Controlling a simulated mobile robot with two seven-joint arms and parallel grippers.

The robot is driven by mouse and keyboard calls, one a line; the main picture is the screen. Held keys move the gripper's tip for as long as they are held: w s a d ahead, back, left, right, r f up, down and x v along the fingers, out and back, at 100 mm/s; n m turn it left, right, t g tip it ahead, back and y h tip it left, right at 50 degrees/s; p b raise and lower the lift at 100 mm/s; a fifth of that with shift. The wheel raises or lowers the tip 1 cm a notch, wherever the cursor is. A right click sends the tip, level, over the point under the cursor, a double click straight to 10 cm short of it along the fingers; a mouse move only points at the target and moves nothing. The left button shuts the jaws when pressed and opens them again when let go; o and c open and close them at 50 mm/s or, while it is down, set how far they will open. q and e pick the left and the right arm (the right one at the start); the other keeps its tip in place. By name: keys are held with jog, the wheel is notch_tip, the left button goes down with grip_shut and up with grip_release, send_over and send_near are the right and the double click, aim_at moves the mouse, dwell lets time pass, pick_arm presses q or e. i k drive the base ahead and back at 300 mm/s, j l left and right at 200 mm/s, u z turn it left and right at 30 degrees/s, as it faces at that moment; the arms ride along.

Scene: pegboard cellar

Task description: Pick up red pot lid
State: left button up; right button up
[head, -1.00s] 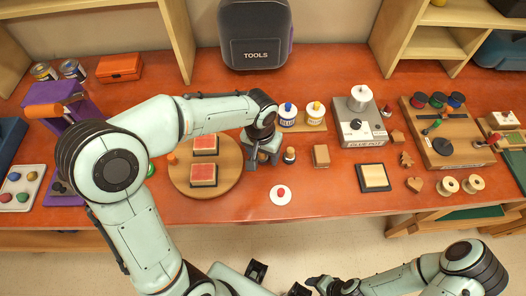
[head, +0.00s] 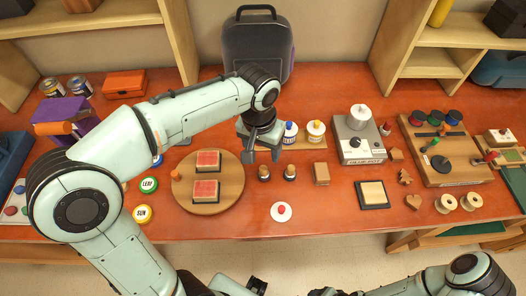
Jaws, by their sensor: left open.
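A small white disc with a red knob (head: 281,211), which looks like the red pot lid, lies flat near the front edge of the table. My left gripper (head: 263,154) is open and empty, fingers pointing down, behind the lid and slightly left of it, well apart from it. It hangs over the area behind two small wooden-handled stamps.
The stamps (head: 290,173) stand between gripper and lid. A round wooden board (head: 228,192) with two red-topped blocks is to the left. A wooden block (head: 321,173) and ink pad (head: 372,194) are to the right. Table around the lid is clear.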

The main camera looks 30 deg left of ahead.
aim_at(281, 211)
jog(key=k, duration=1)
